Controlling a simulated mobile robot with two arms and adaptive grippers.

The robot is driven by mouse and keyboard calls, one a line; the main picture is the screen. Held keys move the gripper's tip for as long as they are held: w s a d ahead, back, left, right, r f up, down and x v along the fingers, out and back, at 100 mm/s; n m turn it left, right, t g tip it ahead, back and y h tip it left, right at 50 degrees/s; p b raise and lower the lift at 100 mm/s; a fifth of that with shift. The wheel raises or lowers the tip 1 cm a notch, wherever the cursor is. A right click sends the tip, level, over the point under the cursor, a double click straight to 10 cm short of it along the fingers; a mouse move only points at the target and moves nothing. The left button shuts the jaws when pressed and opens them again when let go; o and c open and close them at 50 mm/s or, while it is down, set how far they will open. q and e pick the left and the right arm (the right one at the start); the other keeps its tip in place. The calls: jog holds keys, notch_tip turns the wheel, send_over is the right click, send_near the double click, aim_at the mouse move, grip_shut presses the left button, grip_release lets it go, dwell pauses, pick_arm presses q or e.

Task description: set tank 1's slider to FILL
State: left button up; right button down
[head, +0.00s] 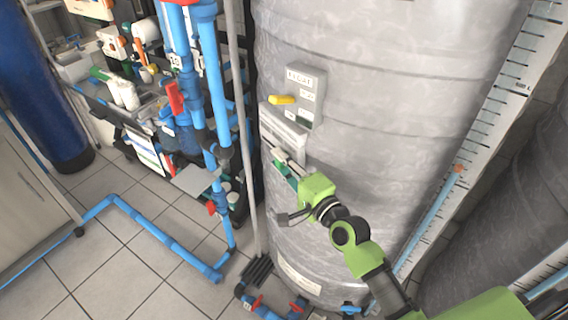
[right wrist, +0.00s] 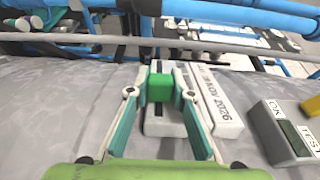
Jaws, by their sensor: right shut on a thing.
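Tank 1's slider seems to be the green block (right wrist: 160,87) on a pale plate with a dark slot (right wrist: 158,112), fixed to the grey tank (head: 390,90). My right gripper (right wrist: 161,92) is shut on this block, with one finger on each side of it. In the head view, my right gripper (head: 287,165) reaches the tank wall just below a pale label plate (head: 284,130); the block is hard to make out there. No FILL marking can be read. My left gripper is not in view.
A grey box (head: 306,92) with a yellow lever (head: 282,99) is mounted just above the gripper. Blue pipes with red valve handles (head: 175,98) and a crowded rack stand left of the tank. A ruled scale (head: 500,95) runs along its right.

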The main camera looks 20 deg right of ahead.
jog(key=x, duration=0.2)
jog(key=shift+w+a, duration=0.15)
jog(key=shift+w, duration=0.2)
jog(key=c, duration=1.8)
grip_release()
jog(key=shift+o, duration=0.2)
jog(key=shift+s, duration=0.15)
jog(key=v, duration=1.2)
jog(key=shift+c, duration=0.6)
